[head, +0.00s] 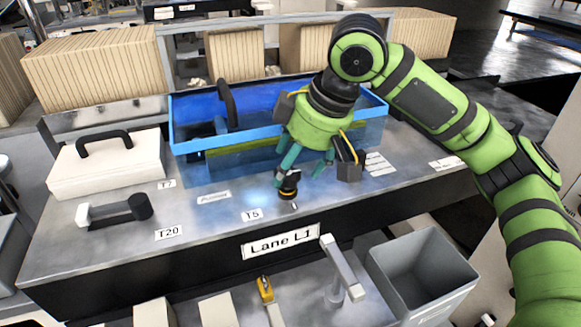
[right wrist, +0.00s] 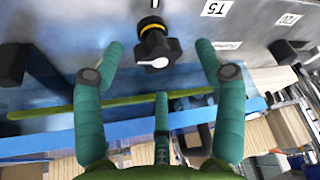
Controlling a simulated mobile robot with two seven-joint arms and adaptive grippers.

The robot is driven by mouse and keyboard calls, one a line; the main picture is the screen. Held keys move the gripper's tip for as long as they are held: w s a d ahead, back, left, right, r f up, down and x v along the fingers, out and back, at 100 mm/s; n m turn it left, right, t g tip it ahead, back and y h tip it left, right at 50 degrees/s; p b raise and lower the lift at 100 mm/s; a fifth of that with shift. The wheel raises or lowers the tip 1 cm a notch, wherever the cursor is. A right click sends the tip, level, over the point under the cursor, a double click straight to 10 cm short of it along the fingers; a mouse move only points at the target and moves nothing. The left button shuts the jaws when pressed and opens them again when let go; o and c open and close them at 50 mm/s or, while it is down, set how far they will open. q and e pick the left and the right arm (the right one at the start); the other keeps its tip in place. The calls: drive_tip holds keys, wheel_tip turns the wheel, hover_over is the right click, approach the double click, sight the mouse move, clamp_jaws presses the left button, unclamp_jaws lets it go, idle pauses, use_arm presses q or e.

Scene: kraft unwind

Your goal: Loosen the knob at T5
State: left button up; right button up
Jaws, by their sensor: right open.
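The knob (head: 289,186) is black with a yellow ring and stands on the grey bench top beside the T5 label (head: 252,214). In the right wrist view the knob (right wrist: 156,47) shows a white pointer mark and lies between the spread fingertips, with a gap on each side. My right gripper (head: 300,170) has teal fingers and is open, above and partly around the knob in the head view. I cannot tell whether any finger touches it. The T5 label also shows in the right wrist view (right wrist: 216,8). My left gripper is not in view.
A blue-rimmed clear tray (head: 205,146) lies behind the knob. A black block (head: 349,160) is close to the gripper's right. A black-and-white handle (head: 115,210) lies near T20, and a white case (head: 105,165) stands at the left. A grey bin (head: 425,275) is below the front edge.

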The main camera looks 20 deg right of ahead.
drive_tip(key=shift+w+a+f, duration=0.1)
drive_tip(key=shift+a+f, duration=0.05)
drive_tip(key=shift+f, duration=0.35)
drive_tip(key=shift+w+a+f, duration=0.1)
drive_tip(key=shift+w+f, duration=0.1)
drive_tip(key=shift+f, duration=0.2)
drive_tip(key=c, duration=1.1)
drive_tip(key=shift+r+n+p, duration=0.2)
drive_tip(key=shift+n+p, duration=0.1)
drive_tip(key=shift+p, duration=0.35)
drive_tip(key=shift+c, duration=0.2)
drive_tip(key=n+g+y+p, duration=0.1)
drive_tip(key=n+p, duration=0.2)
drive_tip(key=p, duration=0.3)
drive_tip(key=shift+r+n+p, duration=0.15)
drive_tip(key=shift+n+p, duration=0.15)
drive_tip(key=shift+n+g+p, duration=0.4)
drive_tip(key=shift+n+p, duration=0.3)
drive_tip(key=shift+p, duration=0.25)
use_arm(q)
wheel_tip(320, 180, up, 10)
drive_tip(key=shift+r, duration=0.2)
use_arm(e)
drive_tip(key=shift+f+n, duration=0.3)
drive_tip(key=shift+f, duration=0.1)
